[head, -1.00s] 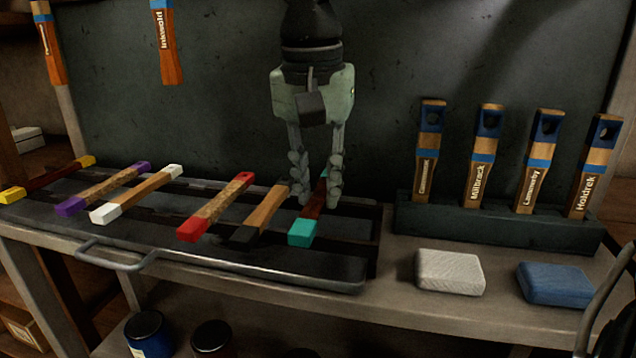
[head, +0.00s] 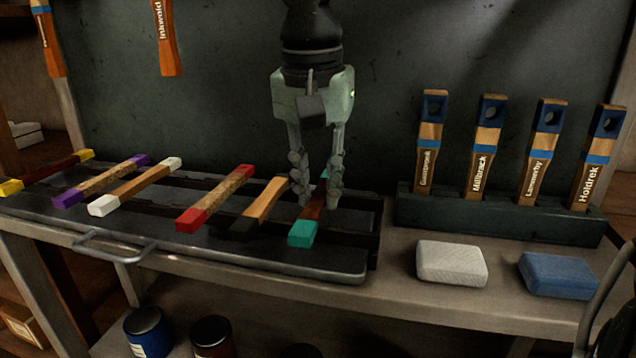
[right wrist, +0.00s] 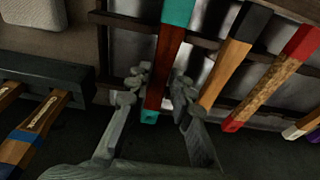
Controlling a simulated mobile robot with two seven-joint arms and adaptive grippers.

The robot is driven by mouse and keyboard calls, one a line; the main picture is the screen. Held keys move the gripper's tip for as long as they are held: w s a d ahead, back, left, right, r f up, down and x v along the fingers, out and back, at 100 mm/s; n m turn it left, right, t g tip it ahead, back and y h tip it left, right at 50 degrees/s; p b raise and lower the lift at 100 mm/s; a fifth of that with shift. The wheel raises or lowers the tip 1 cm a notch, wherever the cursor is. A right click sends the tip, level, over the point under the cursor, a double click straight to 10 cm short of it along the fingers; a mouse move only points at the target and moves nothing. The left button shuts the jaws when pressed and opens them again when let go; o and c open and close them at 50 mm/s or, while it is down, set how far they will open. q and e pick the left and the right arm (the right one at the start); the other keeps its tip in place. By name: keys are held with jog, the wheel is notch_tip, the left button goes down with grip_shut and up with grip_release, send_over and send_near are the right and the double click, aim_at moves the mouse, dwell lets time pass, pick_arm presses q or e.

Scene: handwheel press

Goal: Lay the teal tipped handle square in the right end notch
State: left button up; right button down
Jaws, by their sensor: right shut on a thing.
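The teal tipped handle (head: 302,232) has a dark red shaft and a teal block at each end. It lies across the rails near the right end of the rack (head: 345,268), running front to back. My right gripper (head: 318,200) points down and is shut on its shaft toward the far end. The right wrist view shows the fingers (right wrist: 157,92) on both sides of the dark red shaft (right wrist: 162,70), the far teal tip (right wrist: 149,117) just beyond them. The fingers hide the right end notch, so I cannot tell whether the handle is seated in it. My left gripper is out of view.
The black tipped handle (head: 265,200) lies close on the left, then the red tipped one (head: 217,200) and several more. On the right stand a holder (head: 500,229) with several upright handles, a grey block (head: 452,264) and a blue block (head: 560,275).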

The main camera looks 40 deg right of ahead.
jog(key=shift+f, duration=0.2)
jog(key=c, duration=0.9)
grip_release()
jog(key=shift+o, duration=0.2)
jog(key=shift+r, duration=0.1)
notch_tip(320, 180, up, 7)
jog(key=p, duration=0.5)
jog(key=shift+p, duration=0.35)
